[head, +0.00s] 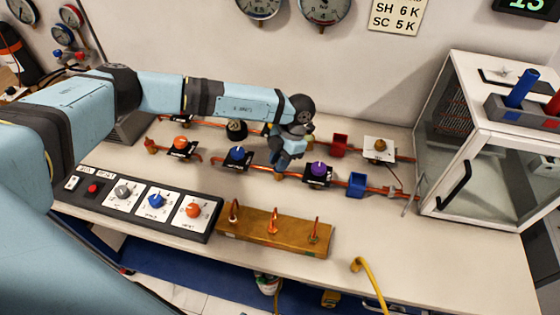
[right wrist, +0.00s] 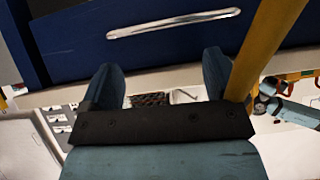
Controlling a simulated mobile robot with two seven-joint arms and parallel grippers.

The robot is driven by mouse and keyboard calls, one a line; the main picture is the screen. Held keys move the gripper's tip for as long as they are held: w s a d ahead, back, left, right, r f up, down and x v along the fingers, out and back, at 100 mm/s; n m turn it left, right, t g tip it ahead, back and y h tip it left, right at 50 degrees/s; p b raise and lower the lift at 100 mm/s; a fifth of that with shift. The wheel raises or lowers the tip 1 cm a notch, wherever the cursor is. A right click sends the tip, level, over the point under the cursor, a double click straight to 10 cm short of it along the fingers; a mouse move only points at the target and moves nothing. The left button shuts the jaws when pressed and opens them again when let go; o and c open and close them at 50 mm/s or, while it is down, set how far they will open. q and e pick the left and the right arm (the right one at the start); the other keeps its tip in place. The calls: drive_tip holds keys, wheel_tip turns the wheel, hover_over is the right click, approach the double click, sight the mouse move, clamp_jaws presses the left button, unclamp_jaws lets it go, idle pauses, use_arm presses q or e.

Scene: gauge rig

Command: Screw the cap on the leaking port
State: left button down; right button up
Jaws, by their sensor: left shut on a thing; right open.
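My left gripper (head: 284,164) reaches down to the copper pipe line, between the blue-knobbed valve (head: 237,154) and the purple-knobbed valve (head: 318,172). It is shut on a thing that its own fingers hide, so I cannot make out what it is. A brassy fitting (head: 308,139) shows just behind the gripper, partly covered. I cannot tell the cap or the leaking port apart here. My right gripper (right wrist: 160,88) is open and empty in the right wrist view, in front of a blue drawer front (right wrist: 180,45); it is not visible in the head view.
A wooden block (head: 255,236) with upright copper hooks and a control panel (head: 130,204) stand along the bench front. A glass cabinet (head: 490,150) stands at right.

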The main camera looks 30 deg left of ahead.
use_arm(q)
drive_tip(key=shift+s+a+f, duration=0.15)
drive_tip(key=shift+a+f, duration=0.05)
drive_tip(key=shift+f, duration=0.05)
drive_tip(key=shift+m+b, duration=0.3)
drive_tip(key=shift+m, duration=0.1)
drive_tip(key=shift+m+y, duration=0.4)
drive_tip(key=shift+m, duration=0.2)
drive_tip(key=shift+r+t, duration=0.1)
drive_tip(key=shift+t, duration=0.2)
drive_tip(key=c, duration=1.4)
unclamp_jaws()
drive_tip(key=shift+o, duration=1.3)
drive_tip(key=shift+a, duration=0.15)
